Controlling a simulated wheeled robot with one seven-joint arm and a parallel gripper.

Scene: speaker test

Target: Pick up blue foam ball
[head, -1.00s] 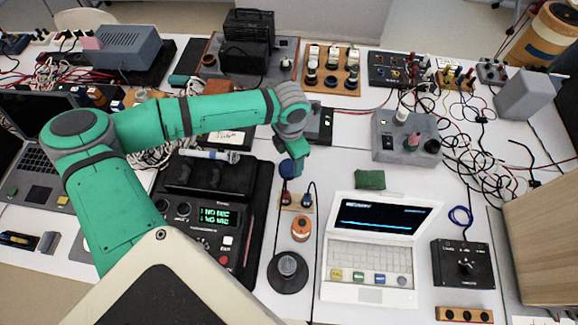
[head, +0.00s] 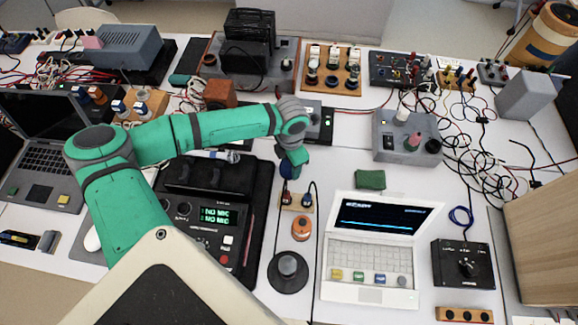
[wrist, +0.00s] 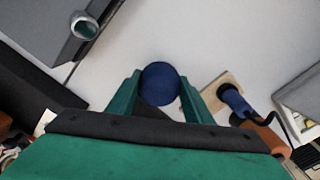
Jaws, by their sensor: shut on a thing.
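The blue foam ball (wrist: 160,84) sits between the two green fingers of my gripper (wrist: 160,90) in the wrist view, with a finger against each side. My gripper is shut on it. In the head view my gripper (head: 293,164) points down over the white table, and the ball (head: 286,169) shows only in small part at its left side. The fingers hide the rest of it. I cannot tell exactly how high the ball is above the table.
A small wooden board with plugs (head: 297,201) lies just in front of my gripper. A black mixer (head: 205,215) is to the left, and a white laptop (head: 375,250) and green sponge (head: 370,179) are to the right. Cables clutter the far right.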

